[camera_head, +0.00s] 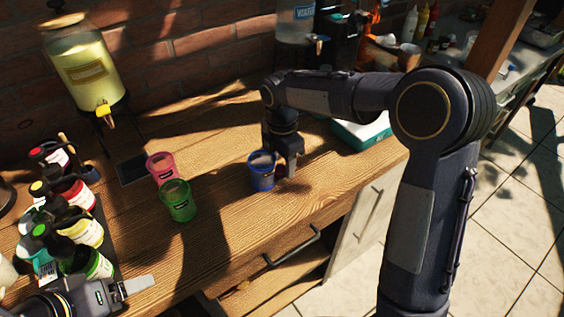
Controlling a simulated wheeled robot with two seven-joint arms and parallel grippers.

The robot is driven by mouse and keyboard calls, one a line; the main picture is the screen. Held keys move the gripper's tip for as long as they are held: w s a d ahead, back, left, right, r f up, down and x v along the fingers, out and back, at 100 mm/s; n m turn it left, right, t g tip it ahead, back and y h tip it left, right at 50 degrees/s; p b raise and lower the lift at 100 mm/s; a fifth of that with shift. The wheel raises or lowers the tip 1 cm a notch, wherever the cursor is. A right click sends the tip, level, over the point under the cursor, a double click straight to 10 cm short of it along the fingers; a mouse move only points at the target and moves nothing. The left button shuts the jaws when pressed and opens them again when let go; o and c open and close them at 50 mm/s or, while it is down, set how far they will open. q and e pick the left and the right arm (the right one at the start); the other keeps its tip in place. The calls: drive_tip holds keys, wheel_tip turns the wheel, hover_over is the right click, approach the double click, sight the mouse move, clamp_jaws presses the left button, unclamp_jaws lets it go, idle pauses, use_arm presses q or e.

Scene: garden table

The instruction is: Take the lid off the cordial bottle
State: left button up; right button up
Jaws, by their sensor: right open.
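Several dark bottles with coloured labels stand close together at the left: one with a red label (72,190), one with a yellow label (85,230) and one with a green label (98,264). I cannot tell which is the cordial bottle; their caps differ in colour. My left gripper (130,287) is low at the left, just in front of the green-labelled bottle; its jaw opening is not clear. My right gripper (287,170) points down at the right side of the blue cup (262,176). It is open; whether it touches the cup is unclear.
A pink cup (160,167) and a green cup (179,205) stand mid-table. A glass dispenser (88,68) with yellow drink stands by the brick wall. A teal-and-white box (362,134) lies behind my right arm. The wooden table (235,225) is clear at the front.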

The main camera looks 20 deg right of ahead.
sight(282, 169)
wheel_tip(282, 169, up, 11)
drive_tip(key=s+d+r+m+t+y, duration=0.1)
drive_tip(key=s+d+r+m, duration=0.1)
drive_tip(key=s+d+m, duration=0.4)
drive_tip(key=s+f+m+t+y, duration=0.1)
drive_tip(key=s+f+m+t, duration=0.1)
drive_tip(key=s+m, duration=0.7)
drive_tip(key=s+f+m+t+y, duration=0.1)
drive_tip(key=s+f+m+t, duration=0.1)
drive_tip(key=s+f+m, duration=0.3)
drive_tip(key=s+m, duration=0.4)
drive_tip(key=s, duration=0.2)
drive_tip(key=shift+s+d+t+y, duration=0.3)
drive_tip(key=shift+s+d+y, duration=0.05)
drive_tip(key=shift+d+y, duration=0.05)
drive_tip(key=shift+f, duration=0.1)
